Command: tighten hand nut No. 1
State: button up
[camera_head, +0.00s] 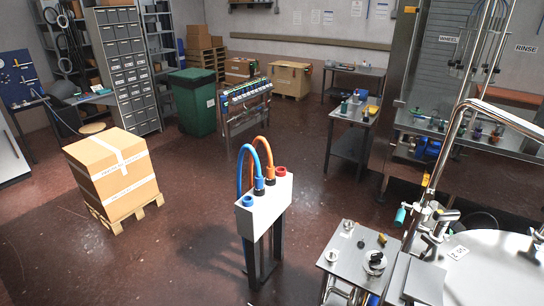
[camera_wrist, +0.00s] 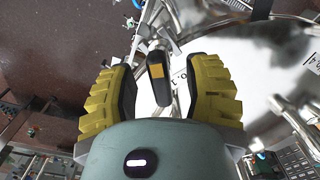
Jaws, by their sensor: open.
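My gripper (camera_wrist: 160,98) shows in the wrist view with its two yellow ribbed fingers wide apart, one at each side. A dark handle-like part with a yellow-orange patch (camera_wrist: 157,72) shows between the fingers, with a visible gap to each finger. It may be a hand nut, but I cannot read a number on it. Behind it is a shiny round steel vessel top (camera_wrist: 225,65) with metal rods and fittings. In the head view the round vessel top (camera_head: 490,268) is at the lower right, with metal fittings at its left edge. I cannot clearly pick out my gripper there.
A small steel table (camera_head: 345,262) with knobs and small parts stands left of the vessel. A bent steel pipe (camera_head: 455,125) rises beside it. A white stand (camera_head: 262,210) with blue and orange hoses is at the middle. A carton (camera_head: 112,170) sits on a pallet at left. Floor between is open.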

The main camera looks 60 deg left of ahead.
dwell(0.3)
grip_shut()
dwell(0.3)
